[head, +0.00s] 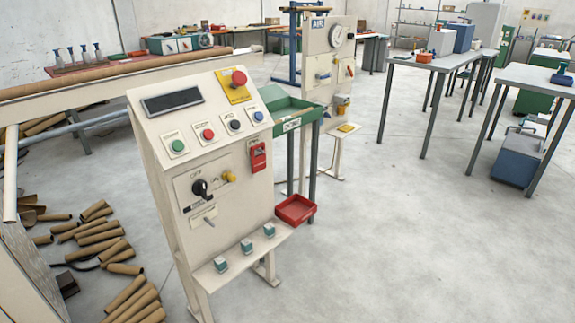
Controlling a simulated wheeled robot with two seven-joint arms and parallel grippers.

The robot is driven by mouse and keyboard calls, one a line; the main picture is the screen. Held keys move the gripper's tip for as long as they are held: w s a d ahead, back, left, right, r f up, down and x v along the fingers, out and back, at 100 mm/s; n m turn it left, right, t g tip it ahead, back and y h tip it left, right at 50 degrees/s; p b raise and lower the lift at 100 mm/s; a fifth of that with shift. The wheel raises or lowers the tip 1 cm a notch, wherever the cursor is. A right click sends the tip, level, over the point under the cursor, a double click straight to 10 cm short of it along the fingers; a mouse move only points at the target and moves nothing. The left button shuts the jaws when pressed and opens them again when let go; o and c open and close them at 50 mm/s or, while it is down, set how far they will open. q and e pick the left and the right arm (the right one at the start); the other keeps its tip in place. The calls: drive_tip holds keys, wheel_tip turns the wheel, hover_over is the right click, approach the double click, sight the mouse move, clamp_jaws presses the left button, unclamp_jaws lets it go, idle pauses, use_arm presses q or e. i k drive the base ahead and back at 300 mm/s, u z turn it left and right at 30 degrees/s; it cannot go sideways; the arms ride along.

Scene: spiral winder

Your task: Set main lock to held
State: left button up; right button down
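A cream control cabinet (225,157) stands at the centre left. Its lower plate, marked OFF at the top, carries a black rotary knob (200,188) and a yellow piece (229,177) beside it. A red lock-like piece (258,157) sits on the panel to the upper right of that plate. A small grey lever or pin (209,221) is below the knob. I cannot tell which of these is the main lock, and the small labels are unreadable. Neither of my grippers is in view.
The cabinet's sloped top has a dark display (172,102), a red emergency button (239,78) and several push buttons. Its lower shelf (240,257) holds teal blocks. A red tray (295,209) is beside it. Cardboard tubes (98,236) litter the left floor; the right floor is clear.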

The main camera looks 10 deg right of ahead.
sight(228, 175)
drive_tip(key=z, duration=0.1)
drive_tip(key=i, duration=1.2)
drive_tip(key=u, duration=0.65)
